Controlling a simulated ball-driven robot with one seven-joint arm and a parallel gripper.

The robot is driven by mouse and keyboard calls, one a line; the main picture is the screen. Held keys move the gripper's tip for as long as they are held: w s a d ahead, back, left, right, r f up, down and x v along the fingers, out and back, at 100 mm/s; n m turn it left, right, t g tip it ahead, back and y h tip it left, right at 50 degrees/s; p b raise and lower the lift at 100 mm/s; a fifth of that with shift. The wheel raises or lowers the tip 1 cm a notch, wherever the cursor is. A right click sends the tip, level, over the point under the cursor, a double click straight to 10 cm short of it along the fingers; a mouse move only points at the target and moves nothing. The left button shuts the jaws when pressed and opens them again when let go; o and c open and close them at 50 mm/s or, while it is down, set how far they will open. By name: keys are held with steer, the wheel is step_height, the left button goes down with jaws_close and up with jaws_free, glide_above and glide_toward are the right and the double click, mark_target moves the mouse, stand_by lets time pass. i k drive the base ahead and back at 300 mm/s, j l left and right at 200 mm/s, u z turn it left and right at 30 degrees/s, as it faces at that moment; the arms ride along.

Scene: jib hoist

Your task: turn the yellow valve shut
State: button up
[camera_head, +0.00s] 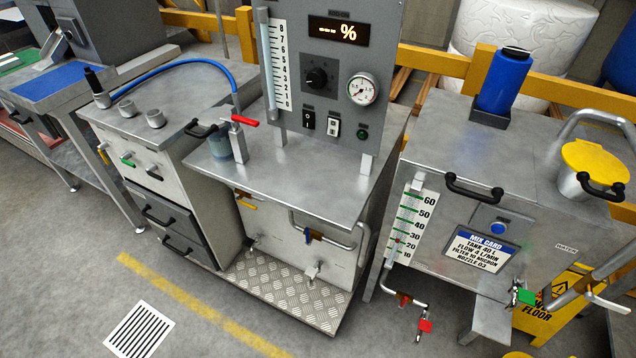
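A small yellow valve handle (246,202) shows on the front panel under the middle steel bench, near its left end. It looks roughly level, but it is too small to tell whether it is open or shut. Another small yellow handle (103,156) is on the front of the left cabinet, beside a green one. My gripper is not in view, and nothing is seen touching either yellow handle.
The middle bench (300,185) overhangs the panel, with a chequered plate (290,285) below. A blue-handled valve (308,236) sits on piping there. The mix tank (480,180) stands right, with a red-tagged valve (424,325) below. The floor in front is clear.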

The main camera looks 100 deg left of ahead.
mark_target(248, 205)
steer(key=u, duration=0.45)
steer(key=j+u, duration=0.1)
steer(key=u, duration=0.3)
steer(key=i+u, duration=0.1)
steer(key=u, duration=1.2)
steer(key=i+u, duration=0.1)
steer(key=u, duration=0.75)
steer(key=i+l, duration=0.05)
